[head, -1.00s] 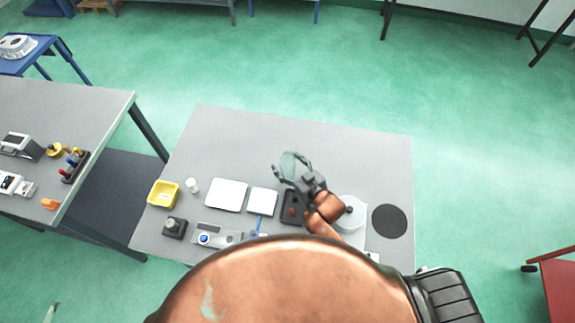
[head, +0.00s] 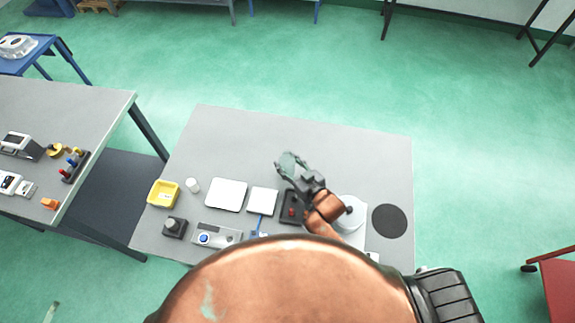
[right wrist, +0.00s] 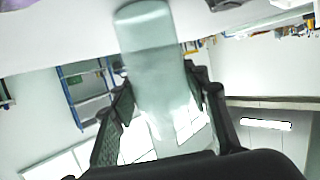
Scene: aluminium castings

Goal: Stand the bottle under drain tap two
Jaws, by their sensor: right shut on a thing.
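My right gripper (head: 290,172) is shut on a translucent grey-green bottle (head: 291,161) and holds it over the middle of the grey table. In the right wrist view the bottle (right wrist: 155,60) lies between the two dark fingers (right wrist: 160,112), its rounded end pointing away from the palm. I cannot tell from the head view how far above the table it is, or its exact tilt. No drain tap can be made out for certain. My left gripper is not in view.
On the grey table (head: 330,145) are a yellow bin (head: 163,194), a small white cup (head: 192,185), two white pads (head: 227,195), a dark tray with a red part (head: 290,212), a white round vessel (head: 352,209) and a black disc (head: 389,221). The table's far side is clear.

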